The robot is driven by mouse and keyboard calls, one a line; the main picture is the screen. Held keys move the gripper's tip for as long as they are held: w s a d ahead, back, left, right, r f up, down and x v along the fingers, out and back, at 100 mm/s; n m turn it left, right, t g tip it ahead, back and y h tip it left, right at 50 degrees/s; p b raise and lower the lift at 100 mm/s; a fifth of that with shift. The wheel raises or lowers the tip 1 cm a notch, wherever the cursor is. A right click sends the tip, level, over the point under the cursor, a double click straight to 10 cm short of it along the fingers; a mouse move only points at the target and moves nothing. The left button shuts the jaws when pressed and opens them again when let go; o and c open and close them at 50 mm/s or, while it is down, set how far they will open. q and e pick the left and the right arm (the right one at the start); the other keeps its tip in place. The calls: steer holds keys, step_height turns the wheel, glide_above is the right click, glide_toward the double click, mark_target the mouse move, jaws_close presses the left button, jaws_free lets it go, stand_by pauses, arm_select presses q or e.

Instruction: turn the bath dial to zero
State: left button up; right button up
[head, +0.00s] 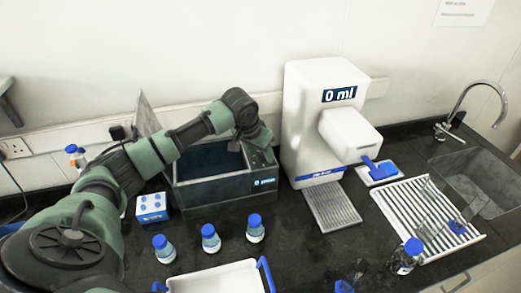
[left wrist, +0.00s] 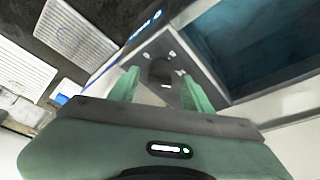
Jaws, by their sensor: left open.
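The water bath (head: 225,190) is a dark grey box with an open tank of dark blue water at the back of the counter. Its control panel is on the right end, under my left gripper (head: 262,150), which hides the dial in the head view. In the left wrist view the dark dial (left wrist: 160,72) sits on the grey panel. My left gripper's green fingers (left wrist: 160,90) are open, one on each side of the dial in the picture. I cannot tell how far above it they are. The dial's pointer and marks are too small to read. My right gripper is not in view.
A white dispenser (head: 318,80) reading "0 ml" stands right of the bath. Several blue-capped bottles (head: 210,240) and a blue-handled white tray (head: 220,278) are in front. A white drain rack (head: 415,215) and sink (head: 470,180) lie at right.

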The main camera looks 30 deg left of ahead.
arm_select(q)
jaws_close()
